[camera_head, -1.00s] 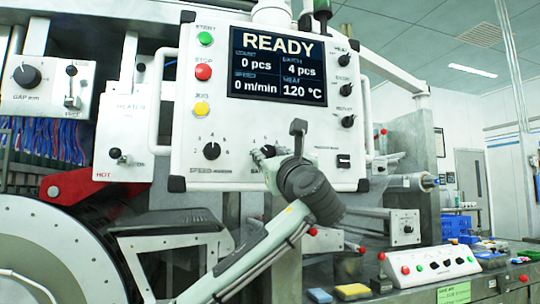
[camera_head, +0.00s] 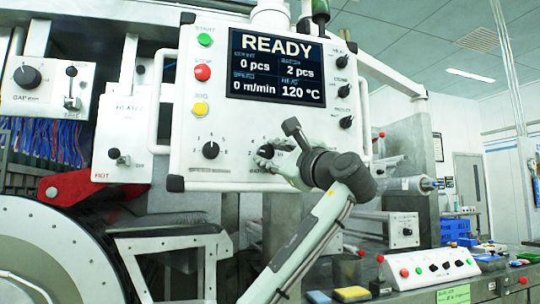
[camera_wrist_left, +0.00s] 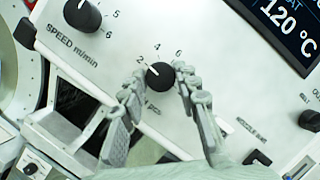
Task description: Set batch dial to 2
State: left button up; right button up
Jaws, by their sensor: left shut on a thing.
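The batch dial (camera_wrist_left: 160,76) is a black round knob on the white control panel (camera_head: 230,125). In the left wrist view its white pointer line aims toward the 2 mark. My left gripper (camera_wrist_left: 163,85) has its grey fingers on either side of the knob, shut on it. In the head view the left gripper (camera_head: 270,155) is at the panel's lower middle and partly covers the dial. The display (camera_head: 276,66) reads READY, batch 2 pcs, count 0 pcs, 0 m/min and 120 °C. My right gripper is not in view.
The speed dial (camera_head: 210,150) sits left of the batch dial, below the green, red and yellow buttons (camera_head: 202,72). Small knobs (camera_head: 345,90) line the panel's right side. A white button box (camera_head: 430,267) stands at lower right.

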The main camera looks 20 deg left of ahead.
pick_arm(q)
jog(key=shift+n+g, duration=0.4)
jog(key=shift+n, duration=0.4)
jog(key=o, duration=1.2)
jog(key=shift+c, duration=0.2)
jog(key=v, duration=1.2)
